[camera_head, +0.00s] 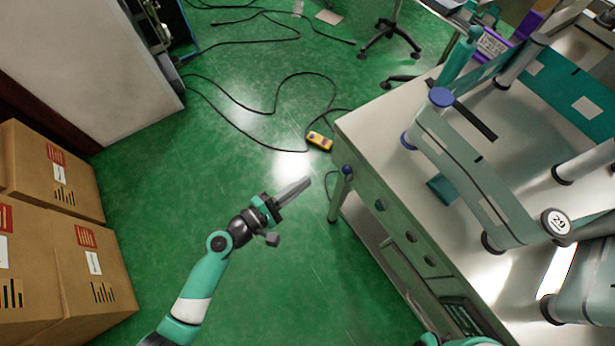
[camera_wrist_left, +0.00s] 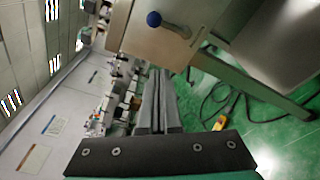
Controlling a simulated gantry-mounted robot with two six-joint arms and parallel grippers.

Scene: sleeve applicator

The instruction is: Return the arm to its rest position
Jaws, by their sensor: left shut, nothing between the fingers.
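My left gripper (camera_head: 293,190) is over the green floor in the head view, left of the machine table (camera_head: 352,123). Its fingers are together with nothing between them. The arm reaches up from the bottom left, and the fingers point to the upper right. In the left wrist view the closed fingers (camera_wrist_left: 158,100) point toward the table's side, where a blue knob (camera_wrist_left: 154,19) shows. A small piece of my other arm shows at the bottom edge of the head view; its gripper is not visible.
Cardboard boxes (camera_head: 52,250) stand at the left. A yellow pendant (camera_head: 320,141) and black cables lie on the floor. The table carries rollers and a teal machine (camera_head: 465,180). A wheeled chair base (camera_head: 390,42) is at the top. The floor around the left arm is clear.

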